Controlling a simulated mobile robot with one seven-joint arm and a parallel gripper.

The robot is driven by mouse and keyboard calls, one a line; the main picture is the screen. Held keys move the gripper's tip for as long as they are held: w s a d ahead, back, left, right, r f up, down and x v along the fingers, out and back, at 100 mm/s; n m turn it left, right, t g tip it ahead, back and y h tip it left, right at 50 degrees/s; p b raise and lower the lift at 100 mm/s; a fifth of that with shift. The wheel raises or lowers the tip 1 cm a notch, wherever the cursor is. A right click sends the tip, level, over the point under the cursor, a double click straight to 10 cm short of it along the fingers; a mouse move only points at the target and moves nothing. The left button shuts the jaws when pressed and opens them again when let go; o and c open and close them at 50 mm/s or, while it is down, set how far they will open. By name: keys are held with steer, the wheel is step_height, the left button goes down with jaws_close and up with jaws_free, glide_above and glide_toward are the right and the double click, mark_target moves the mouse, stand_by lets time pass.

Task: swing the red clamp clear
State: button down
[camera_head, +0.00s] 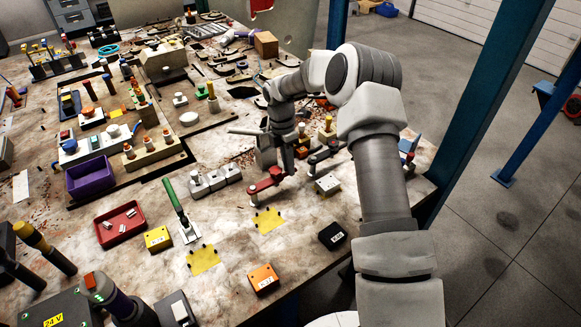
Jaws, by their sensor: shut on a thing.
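The red clamp (264,182) lies low over the table, its arm slanting from lower left to upper right. My gripper (284,168) reaches down from the upper right and is shut on the clamp's right end. The gripper's own links hide the fingertips and part of the clamp's pivot end.
A dark-handled clamp (322,154) and a pale block (327,184) stand close on the right. Yellow patches (269,219) mark fairly clear table in front. A blue post (486,100) rises beyond the table's right edge.

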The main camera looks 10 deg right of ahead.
steer(key=shift+w, duration=0.1)
stand_by(0.3)
steer(key=c, duration=0.8)
jaws_free()
steer(key=shift+c, duration=0.2)
steer(key=w+a+r, duration=0.1)
steer(key=w+r, duration=0.2)
steer(key=r, duration=1.4)
steer(key=shift+a, duration=0.2)
steer(key=shift+r, duration=0.2)
